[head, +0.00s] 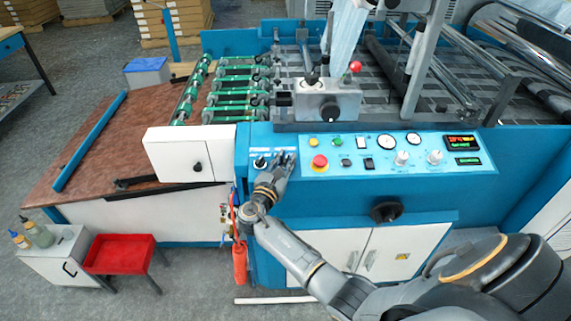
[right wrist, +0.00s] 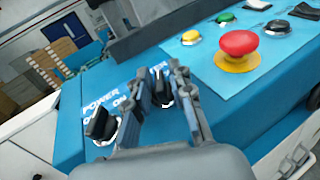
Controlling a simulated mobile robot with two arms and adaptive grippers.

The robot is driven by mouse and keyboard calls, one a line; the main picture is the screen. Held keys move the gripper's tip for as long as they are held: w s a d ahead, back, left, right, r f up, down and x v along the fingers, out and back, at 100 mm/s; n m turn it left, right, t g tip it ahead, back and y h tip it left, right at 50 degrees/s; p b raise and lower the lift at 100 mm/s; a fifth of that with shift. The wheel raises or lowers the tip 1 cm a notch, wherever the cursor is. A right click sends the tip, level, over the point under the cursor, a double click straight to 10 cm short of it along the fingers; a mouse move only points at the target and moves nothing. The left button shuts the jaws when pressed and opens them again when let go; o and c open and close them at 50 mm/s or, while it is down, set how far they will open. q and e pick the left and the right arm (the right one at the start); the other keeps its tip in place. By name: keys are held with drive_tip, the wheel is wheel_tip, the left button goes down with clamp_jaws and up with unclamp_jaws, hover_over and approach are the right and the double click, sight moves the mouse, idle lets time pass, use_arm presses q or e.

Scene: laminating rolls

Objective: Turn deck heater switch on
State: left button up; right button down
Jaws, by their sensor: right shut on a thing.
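A black rotary switch (right wrist: 162,88), its label mostly covered, sits between the fingers of my right gripper (right wrist: 164,86) in the right wrist view. The gripper is shut on this knob, which is on the blue panel. My left gripper is not in view.
A red emergency button (right wrist: 238,48) on a yellow base stands right of the gripper, with yellow (right wrist: 190,37) and green (right wrist: 225,18) buttons behind it. Gauges (head: 386,141) and white knobs (head: 402,157) lie farther right. A white box (head: 188,153) is left of the panel.

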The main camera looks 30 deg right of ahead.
drive_tip(key=shift+f+m+g+h+b, duration=0.1)
drive_tip(key=shift+m+g+h+b, duration=0.3)
drive_tip(key=shift+m+g, duration=0.25)
drive_tip(key=shift+g, duration=0.35)
drive_tip(key=c, duration=1.4)
unclamp_jaws()
drive_tip(key=shift+c, duration=0.2)
drive_tip(key=v, duration=1.2)
drive_tip(key=shift+f, duration=0.1)
